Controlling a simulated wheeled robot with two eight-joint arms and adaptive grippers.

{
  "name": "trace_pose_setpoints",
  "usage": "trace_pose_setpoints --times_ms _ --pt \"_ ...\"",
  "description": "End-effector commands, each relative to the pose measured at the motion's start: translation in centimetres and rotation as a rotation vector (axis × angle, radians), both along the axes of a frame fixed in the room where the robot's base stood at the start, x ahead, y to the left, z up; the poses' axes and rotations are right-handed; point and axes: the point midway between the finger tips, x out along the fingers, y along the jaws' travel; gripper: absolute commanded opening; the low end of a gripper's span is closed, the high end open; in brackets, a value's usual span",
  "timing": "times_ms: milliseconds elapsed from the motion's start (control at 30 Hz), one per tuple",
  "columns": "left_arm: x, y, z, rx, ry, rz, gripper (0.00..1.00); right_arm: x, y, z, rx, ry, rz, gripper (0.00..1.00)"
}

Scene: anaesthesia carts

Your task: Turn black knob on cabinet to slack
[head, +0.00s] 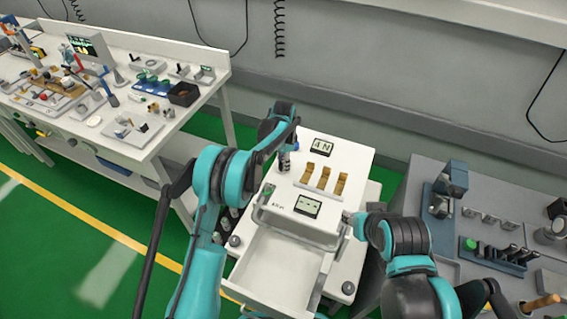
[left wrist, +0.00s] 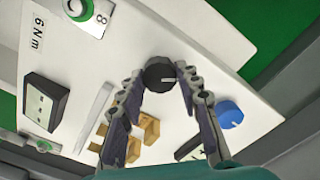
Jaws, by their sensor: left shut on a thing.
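The white cabinet (head: 284,186) stands in the middle of the head view, and its top fills much of the left wrist view. The black knob (left wrist: 159,75) is round with a short pale mark on its face. My left gripper (left wrist: 161,76) has its two fingertips on opposite sides of the knob and is shut on it. In the head view my left gripper (head: 284,161) reaches down to the cabinet top's left part and hides the knob. A display (head: 321,147) reads "4 N". My right gripper (head: 352,219) is by the cabinet's right edge; its fingers are unclear.
Brass-coloured blocks (head: 324,180) and a second display (head: 307,205) showing dashes sit on the cabinet top. A blue knob (left wrist: 230,114) is close to the black one. A cluttered workbench (head: 135,42) stands left, a grey cart (head: 463,210) right. An open drawer (head: 277,266) juts forward.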

Motion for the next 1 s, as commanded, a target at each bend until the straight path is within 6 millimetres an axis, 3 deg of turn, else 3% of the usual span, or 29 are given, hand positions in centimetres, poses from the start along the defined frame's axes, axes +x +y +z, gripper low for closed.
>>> trace_pose_setpoints --times_ms 600,1000 --pt "0.04 0.03 0.00 0.000 0.000 0.581 0.05 0.00 0.00 0.06 0.000 0.000 0.000 0.40" --pt "0.06 0.05 0.00 -0.001 0.000 0.867 0.05 0.00 0.00 0.09 0.000 0.000 0.000 0.40"
